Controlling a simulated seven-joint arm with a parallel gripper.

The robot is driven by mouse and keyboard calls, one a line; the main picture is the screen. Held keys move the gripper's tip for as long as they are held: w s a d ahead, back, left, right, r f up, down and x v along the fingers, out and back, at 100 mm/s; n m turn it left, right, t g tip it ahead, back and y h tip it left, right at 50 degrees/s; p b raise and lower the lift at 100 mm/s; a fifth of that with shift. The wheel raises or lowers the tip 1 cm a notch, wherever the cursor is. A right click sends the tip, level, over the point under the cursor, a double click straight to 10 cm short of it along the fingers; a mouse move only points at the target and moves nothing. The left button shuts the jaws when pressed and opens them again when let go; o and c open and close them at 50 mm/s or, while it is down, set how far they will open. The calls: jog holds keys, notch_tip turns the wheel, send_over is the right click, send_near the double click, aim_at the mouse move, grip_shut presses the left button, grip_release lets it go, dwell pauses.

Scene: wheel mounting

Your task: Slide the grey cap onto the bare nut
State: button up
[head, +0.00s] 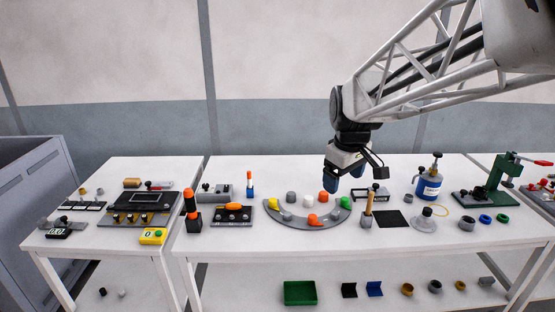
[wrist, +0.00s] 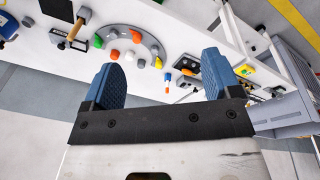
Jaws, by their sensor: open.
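A curved grey plate (head: 284,219) on the middle table carries several coloured caps or nuts. A grey cap-like piece (head: 291,197) stands at its back left, between a yellow piece and a white piece; it also shows in the wrist view (wrist: 141,64). I cannot make out which piece is the bare nut. My gripper (head: 343,178) is open with nothing between its blue fingers, above and behind the right part of the plate. In the wrist view the open fingers (wrist: 164,54) are apart from the plate (wrist: 150,40).
Yellow (head: 273,204), white (head: 308,200), orange (head: 312,220) and green (head: 345,202) pieces crowd the plate. A wooden-handled tool (head: 368,200) stands just right of it. A black control box (head: 232,215) lies left. A blue canister (head: 429,185) stands farther right.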

jog(key=w+a+f+n, duration=0.1)
jog(key=w+f+n, duration=0.1)
jog(key=w, duration=0.5)
jog(key=w+a+f+n, duration=0.1)
jog(key=w+n, duration=0.1)
jog(key=w, duration=0.5)
jog(key=n+g, duration=0.2)
jog(key=n, duration=0.9)
send_over(292, 194)
notch_tip(292, 194, down, 27)
jog(key=shift+s+f, duration=0.15)
jog(key=shift+w+f, duration=0.3)
jog(key=shift+f, duration=0.15)
jog(key=shift+f, duration=1.3)
jog(key=shift+f, duration=0.1)
